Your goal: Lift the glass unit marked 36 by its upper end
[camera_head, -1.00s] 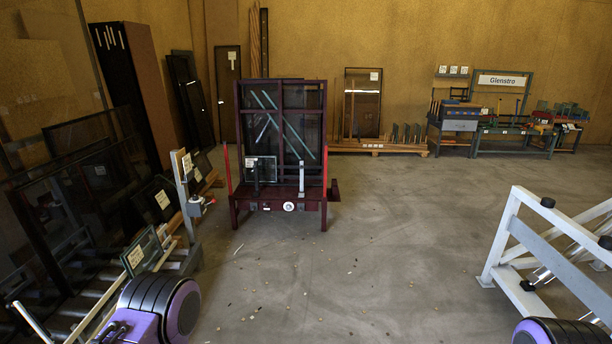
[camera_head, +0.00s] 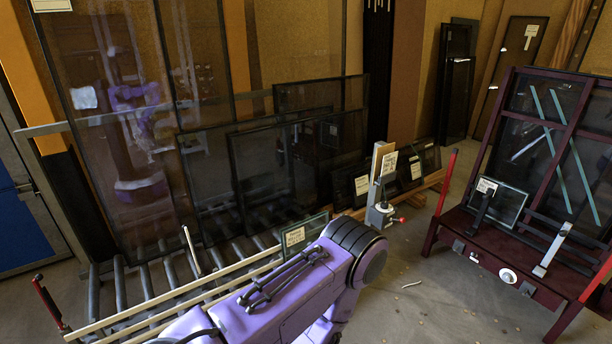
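The labels are too small to read, so I cannot tell which unit is marked 36. My purple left arm crosses the lower middle, but its gripper is out of view. My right gripper is not in view.
Grey rollers (camera_head: 148,278) and pale rails (camera_head: 170,302) run along the rack's base. A grey post (camera_head: 380,190) with a red-tipped fitting stands at its far end. A dark red frame trolley (camera_head: 493,240) stands right. Open floor (camera_head: 440,300) lies between.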

